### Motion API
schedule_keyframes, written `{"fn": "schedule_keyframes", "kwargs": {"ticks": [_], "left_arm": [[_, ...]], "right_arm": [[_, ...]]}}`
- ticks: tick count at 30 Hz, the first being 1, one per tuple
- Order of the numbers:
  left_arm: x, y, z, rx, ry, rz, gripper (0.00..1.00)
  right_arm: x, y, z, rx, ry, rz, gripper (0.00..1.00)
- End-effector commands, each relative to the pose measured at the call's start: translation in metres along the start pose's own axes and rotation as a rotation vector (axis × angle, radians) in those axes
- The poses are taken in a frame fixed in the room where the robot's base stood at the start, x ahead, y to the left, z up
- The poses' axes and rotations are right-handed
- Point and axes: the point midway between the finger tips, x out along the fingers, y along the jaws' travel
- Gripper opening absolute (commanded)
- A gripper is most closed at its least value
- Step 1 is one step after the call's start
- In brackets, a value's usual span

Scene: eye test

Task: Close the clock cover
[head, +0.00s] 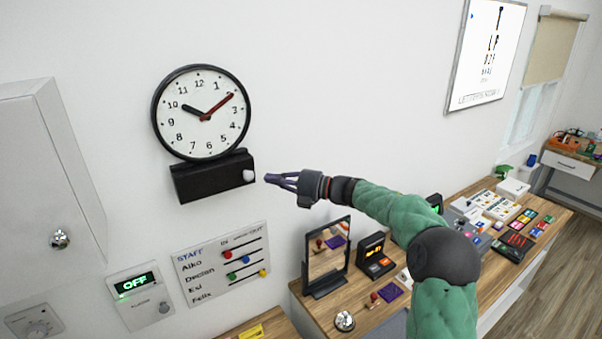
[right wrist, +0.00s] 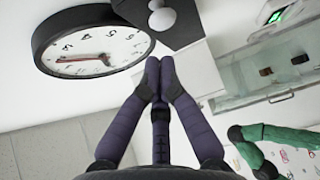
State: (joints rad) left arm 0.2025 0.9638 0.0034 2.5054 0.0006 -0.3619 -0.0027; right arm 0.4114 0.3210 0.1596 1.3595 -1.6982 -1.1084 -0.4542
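The round clock (head: 201,112) with a black rim hangs on the white wall, its face fully visible. A black box (head: 205,181) sits just under it, with a white round knob (head: 249,176) at its right end. I cannot make out a separate cover or its position. My right gripper (head: 268,179) points left, just right of the knob and apart from it. In the right wrist view, its purple fingers (right wrist: 159,66) meet at the tips with nothing between them, and the clock (right wrist: 90,42), box (right wrist: 190,22) and knob (right wrist: 161,18) lie beyond. My left gripper is not visible.
A grey cabinet (head: 45,175) stands at the left. A staff board (head: 222,263) and an OFF panel (head: 140,294) are on the wall below. A mirror (head: 327,257) and a bell (head: 344,321) stand on the wooden counter. The wall around the clock is clear.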

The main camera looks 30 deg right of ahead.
Motion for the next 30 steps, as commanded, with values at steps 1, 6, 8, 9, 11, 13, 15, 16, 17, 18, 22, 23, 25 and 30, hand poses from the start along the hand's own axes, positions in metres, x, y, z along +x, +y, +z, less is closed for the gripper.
{"fn": "schedule_keyframes", "kwargs": {"ticks": [1,6,8,9,11,13,15,16,17,18,22,23,25,30], "left_arm": [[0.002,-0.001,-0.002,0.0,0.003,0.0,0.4],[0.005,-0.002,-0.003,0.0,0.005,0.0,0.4],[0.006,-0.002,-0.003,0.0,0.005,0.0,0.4],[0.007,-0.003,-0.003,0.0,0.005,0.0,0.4],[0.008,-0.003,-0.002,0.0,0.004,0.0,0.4],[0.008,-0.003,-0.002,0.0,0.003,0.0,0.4],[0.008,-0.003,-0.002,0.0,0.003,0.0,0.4],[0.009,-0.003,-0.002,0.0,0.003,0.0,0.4],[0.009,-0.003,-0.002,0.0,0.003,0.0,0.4],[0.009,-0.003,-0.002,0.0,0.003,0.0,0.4],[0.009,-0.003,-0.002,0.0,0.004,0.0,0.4],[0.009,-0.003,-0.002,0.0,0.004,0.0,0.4],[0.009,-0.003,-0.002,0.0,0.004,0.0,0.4],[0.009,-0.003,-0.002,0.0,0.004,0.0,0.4]], "right_arm": [[-0.003,-0.003,0.008,0.0,-0.002,-0.001,0.0],[-0.012,-0.003,0.033,-0.001,-0.003,-0.001,0.0],[-0.016,-0.003,0.042,0.0,-0.001,-0.001,0.0],[-0.018,-0.003,0.048,-0.001,-0.001,-0.001,0.0],[-0.022,-0.002,0.056,-0.002,-0.003,-0.001,0.0],[-0.025,-0.002,0.064,0.0,-0.001,-0.001,0.0],[-0.027,-0.002,0.071,-0.001,-0.001,-0.001,0.0],[-0.028,-0.001,0.073,-0.001,-0.001,-0.001,0.0],[-0.028,-0.001,0.075,0.0,-0.001,-0.001,0.0],[-0.029,-0.002,0.077,0.0,0.0,-0.001,0.0],[-0.031,-0.001,0.081,0.001,0.001,-0.002,0.0],[-0.031,-0.001,0.081,0.001,0.0,-0.002,0.0],[-0.032,-0.001,0.081,0.001,0.0,-0.002,0.0],[-0.022,-0.016,0.082,0.07,-0.011,0.02,0.0]]}}
